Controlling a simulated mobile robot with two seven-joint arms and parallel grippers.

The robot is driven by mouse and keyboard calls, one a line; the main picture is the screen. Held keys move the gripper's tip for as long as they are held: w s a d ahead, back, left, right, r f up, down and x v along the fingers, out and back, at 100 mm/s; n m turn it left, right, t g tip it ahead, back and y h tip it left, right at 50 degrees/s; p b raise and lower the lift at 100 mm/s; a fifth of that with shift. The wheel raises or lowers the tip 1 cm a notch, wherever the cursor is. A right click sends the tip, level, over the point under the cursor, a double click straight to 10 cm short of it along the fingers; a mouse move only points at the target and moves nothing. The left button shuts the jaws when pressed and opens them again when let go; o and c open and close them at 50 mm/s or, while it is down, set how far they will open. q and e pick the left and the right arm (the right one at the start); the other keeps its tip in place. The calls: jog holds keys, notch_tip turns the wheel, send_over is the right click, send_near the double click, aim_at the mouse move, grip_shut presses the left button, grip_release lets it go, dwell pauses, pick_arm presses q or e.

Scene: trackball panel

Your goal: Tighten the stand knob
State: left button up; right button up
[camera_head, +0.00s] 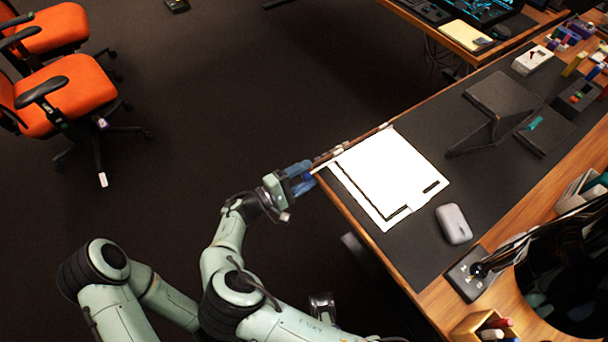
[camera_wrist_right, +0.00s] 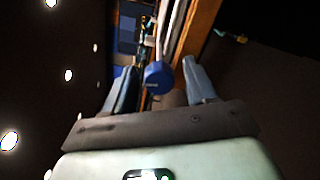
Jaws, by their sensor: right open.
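My right gripper (camera_head: 300,179) is at the near-left edge of the desk, with its blue fingers pointing at the edge. In the right wrist view the gripper (camera_wrist_right: 160,68) is open, with one finger on each side of a round blue knob (camera_wrist_right: 157,76). The knob sits at the end of a light rod that runs along the wooden desk edge. I cannot tell whether either finger touches it. The knob is not clear in the head view, where the gripper covers that spot.
A white board (camera_head: 390,170) lies on the dark desk mat (camera_head: 420,255) beside the gripper. Orange chairs (camera_head: 65,95) stand at upper left; the floor between is clear.

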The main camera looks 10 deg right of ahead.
jog(key=v, duration=1.3)
jog(key=shift+a, duration=0.15)
